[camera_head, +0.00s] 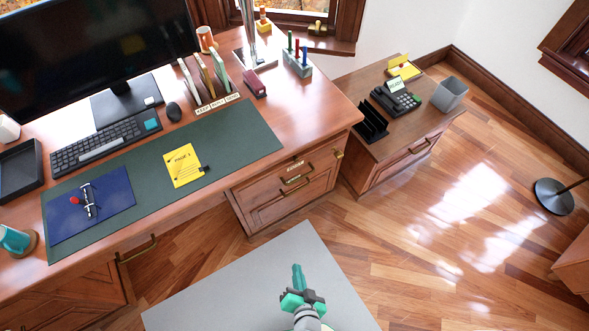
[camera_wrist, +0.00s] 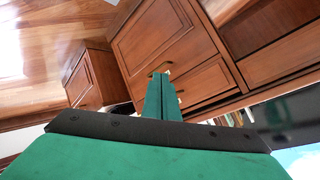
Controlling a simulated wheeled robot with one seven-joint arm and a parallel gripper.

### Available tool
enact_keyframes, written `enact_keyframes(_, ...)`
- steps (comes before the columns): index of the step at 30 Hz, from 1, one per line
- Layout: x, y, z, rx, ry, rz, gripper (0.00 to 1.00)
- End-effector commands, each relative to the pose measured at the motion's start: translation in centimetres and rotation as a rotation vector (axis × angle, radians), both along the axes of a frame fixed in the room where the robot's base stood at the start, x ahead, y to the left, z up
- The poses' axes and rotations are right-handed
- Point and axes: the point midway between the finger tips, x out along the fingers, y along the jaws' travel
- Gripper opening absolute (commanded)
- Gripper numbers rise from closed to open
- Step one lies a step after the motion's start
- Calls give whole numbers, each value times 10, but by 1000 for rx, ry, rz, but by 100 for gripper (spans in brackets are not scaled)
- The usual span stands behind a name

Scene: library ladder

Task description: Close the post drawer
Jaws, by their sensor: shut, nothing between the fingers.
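The right end of the desk has a stack of wooden drawers with brass handles. The upper drawer (camera_head: 270,182) carries a small label (camera_head: 295,164) that I cannot read surely, so I cannot tell if it is the post drawer. How far it stands out is also unclear from above. My gripper (camera_head: 297,268) is shut and empty, in front of these drawers and apart from them in the head view. In the wrist view my green fingers (camera_wrist: 163,80) point at a wooden front with a brass handle (camera_wrist: 160,68); contact cannot be told.
A desk (camera_head: 320,110) holds a monitor, keyboard, green mat and a sorter (camera_head: 210,85) with a sign. Another brass handle (camera_head: 137,250) is at the desk's left. A side cabinet (camera_head: 400,155) with a phone stands right. Floor (camera_head: 440,240) is clear between it and a lamp base (camera_head: 553,197).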

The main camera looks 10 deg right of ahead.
Motion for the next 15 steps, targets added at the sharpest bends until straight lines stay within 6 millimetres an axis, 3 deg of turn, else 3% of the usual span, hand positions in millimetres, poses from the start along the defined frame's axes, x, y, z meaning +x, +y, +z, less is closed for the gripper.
enact_keyframes(3, 36, -8, -31, 180, 9, -44, 0)
enact_keyframes(7, 77, -17, -46, 381, -16, -63, 0)
enact_keyframes(11, 123, -33, -40, 577, -85, -57, 0)
enact_keyframes(15, 168, -58, -13, 758, -198, -25, 0)
